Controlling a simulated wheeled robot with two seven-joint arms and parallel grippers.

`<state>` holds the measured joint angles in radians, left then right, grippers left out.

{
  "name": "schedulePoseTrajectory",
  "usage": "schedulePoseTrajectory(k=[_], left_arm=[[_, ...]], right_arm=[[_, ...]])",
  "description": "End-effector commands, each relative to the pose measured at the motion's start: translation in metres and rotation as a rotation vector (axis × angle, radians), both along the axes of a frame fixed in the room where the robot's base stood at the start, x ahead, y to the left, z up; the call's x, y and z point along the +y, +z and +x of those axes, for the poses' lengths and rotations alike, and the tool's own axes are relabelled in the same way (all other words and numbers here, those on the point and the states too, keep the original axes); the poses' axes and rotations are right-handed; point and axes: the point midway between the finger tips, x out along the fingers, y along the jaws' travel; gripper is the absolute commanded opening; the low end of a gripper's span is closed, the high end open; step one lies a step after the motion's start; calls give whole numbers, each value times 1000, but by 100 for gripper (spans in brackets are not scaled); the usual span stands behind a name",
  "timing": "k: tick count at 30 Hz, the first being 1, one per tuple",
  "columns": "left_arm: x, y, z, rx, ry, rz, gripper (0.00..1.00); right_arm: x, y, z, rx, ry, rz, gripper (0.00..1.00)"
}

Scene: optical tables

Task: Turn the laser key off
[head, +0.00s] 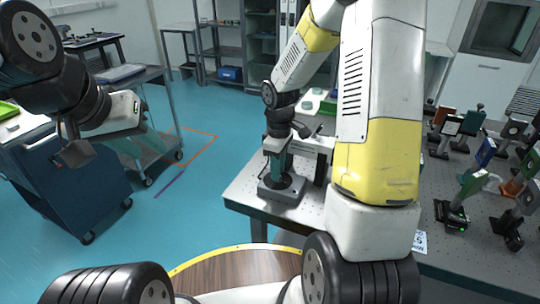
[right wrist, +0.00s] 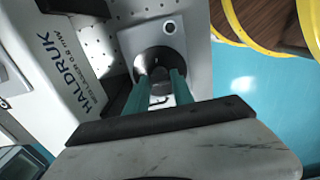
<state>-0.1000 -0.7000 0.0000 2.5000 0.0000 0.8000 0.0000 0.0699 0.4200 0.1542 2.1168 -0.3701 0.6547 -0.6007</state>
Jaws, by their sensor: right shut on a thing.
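A small grey key box (head: 286,195) sits on the near left corner of the optical table, and it also shows in the right wrist view (right wrist: 186,42). A dark key (right wrist: 160,76) stands in its round black recess. My right gripper (head: 279,174) points down over the box. Its teal fingers (right wrist: 161,82) are shut on the key, one on each side. The fingers hide part of the key, and its exact angle is hard to read. My left gripper (head: 74,153) hangs in the air at the left, far from the box; its finger opening is unclear.
A white laser housing marked HALDRUK (right wrist: 60,85) stands right beside the key box. The perforated optical table (head: 246,188) carries several optic mounts (head: 453,216) at the right.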

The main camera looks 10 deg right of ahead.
Motion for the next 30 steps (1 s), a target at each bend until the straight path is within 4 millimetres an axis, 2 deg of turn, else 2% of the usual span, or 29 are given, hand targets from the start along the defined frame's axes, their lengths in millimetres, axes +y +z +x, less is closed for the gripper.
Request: schedulePoseTrajectory(k=[15,16,19,30], left_arm=[[0,0,0,0,0,0,36],[0,0,0,0,0,0,36],[0,0,0,0,0,0,36],[0,0,0,0,0,0,36]], right_arm=[[0,1,1,-3,21,-1,0],[0,1,1,-3,21,-1,31],[0,1,1,-3,21,-1,51],[0,4,1,-2,19,0,51]])
